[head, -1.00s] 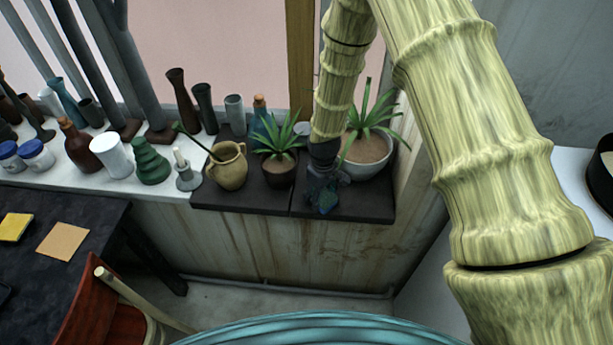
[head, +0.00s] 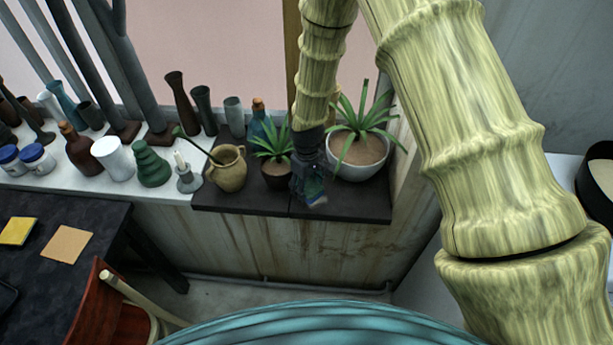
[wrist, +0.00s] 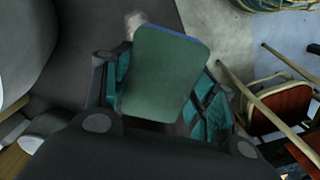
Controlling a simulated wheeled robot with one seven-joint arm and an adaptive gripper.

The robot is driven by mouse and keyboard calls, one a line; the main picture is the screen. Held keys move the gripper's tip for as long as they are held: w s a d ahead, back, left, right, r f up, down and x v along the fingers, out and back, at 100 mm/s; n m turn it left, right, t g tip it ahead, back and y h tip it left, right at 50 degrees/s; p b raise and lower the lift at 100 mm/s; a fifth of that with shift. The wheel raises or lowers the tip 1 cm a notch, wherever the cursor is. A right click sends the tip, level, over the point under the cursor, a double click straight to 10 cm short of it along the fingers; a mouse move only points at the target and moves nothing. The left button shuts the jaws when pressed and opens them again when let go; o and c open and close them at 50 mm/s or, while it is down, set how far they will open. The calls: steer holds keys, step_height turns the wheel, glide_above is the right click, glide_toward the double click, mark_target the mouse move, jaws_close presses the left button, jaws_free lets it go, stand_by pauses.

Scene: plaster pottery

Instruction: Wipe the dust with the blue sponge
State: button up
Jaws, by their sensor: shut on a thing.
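My gripper (head: 310,180) points down over the dark mat on the window ledge, between the two potted plants. It is shut on the blue sponge, whose green face and thin blue edge show between the fingers in the wrist view (wrist: 165,75). In the head view the sponge is mostly hidden by the fingers. A small pale patch (wrist: 134,22), perhaps dust, shows on the dark surface just beyond the sponge. I cannot tell whether the sponge touches the surface.
A small dark-potted plant (head: 275,178) stands close left of my gripper, and a white-potted plant (head: 358,170) close right. A tan jug (head: 228,172) and candle holder (head: 188,180) stand farther left. The mat's front right part (head: 355,206) is clear.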

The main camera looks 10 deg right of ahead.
steer(key=shift+r+p, duration=0.6)
steer(key=shift+r, duration=0.7)
